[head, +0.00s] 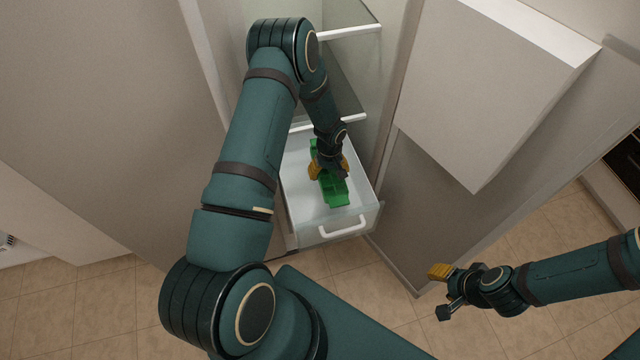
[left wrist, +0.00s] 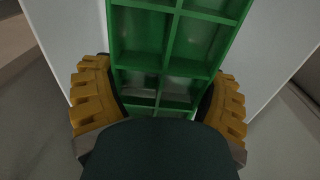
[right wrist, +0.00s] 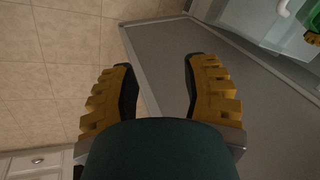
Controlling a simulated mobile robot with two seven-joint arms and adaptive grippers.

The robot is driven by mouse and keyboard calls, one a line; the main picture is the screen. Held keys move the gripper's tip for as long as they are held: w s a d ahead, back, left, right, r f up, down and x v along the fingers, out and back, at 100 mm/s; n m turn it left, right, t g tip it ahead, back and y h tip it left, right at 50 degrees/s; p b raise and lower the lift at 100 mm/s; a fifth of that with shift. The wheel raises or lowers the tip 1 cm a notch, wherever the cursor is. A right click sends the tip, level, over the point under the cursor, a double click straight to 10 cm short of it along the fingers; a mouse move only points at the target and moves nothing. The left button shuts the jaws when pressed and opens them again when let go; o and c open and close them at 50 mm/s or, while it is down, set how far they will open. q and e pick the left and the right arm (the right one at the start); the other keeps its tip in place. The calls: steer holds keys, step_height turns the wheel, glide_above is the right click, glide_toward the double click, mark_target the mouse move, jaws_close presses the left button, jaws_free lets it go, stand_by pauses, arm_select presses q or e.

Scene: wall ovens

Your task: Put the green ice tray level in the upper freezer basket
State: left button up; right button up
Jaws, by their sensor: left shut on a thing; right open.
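The green ice tray (head: 335,190) is inside the pulled-out upper freezer basket (head: 304,203) in the head view, its length running front to back. My left gripper (head: 329,168) is shut on the tray, with a finger on each side of it. In the left wrist view the tray's square compartments (left wrist: 170,45) show between the yellow fingers (left wrist: 158,105). I cannot tell whether the tray touches the basket floor. My right gripper (head: 440,290) is open and empty, outside the basket at the lower right; its spread fingers show in the right wrist view (right wrist: 158,90).
The basket has a white front handle (head: 343,228). Shelves with white front edges (head: 348,32) are above and behind it. A cabinet door panel (head: 470,180) stands to the right, and a white box-like door (head: 490,80) juts out at the upper right. Tiled floor (head: 400,320) is open in front.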

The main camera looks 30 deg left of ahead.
mark_target(322, 172)
arm_select(q)
steer(key=shift+n, duration=0.3)
steer(key=f, duration=0.3)
steer(key=a+f+b, duration=0.1)
steer(key=f, duration=0.2)
steer(key=a+f, duration=0.1)
steer(key=f, duration=0.3)
steer(key=shift+s+a+b, duration=0.1)
steer(key=shift+s+b, duration=0.1)
steer(key=shift+b, duration=0.2)
steer(key=shift+f+b, duration=0.5)
steer(key=shift+f, duration=1.45)
arm_select(e)
steer(key=shift+s+a+f+n, duration=0.2)
steer(key=shift+a+f+n, duration=0.05)
steer(key=shift+a+f, duration=0.35)
steer(key=shift+s+a+f+n, duration=0.15)
steer(key=shift+a+f+n, duration=0.1)
steer(key=shift+a+f, duration=0.25)
arm_select(q)
steer(key=shift+f, duration=0.1)
arm_select(e)
steer(key=shift+f, duration=0.1)
arm_select(q)
steer(key=o, duration=1.2)
steer(key=shift+f, duration=0.1)
steer(key=shift+c, duration=0.2)
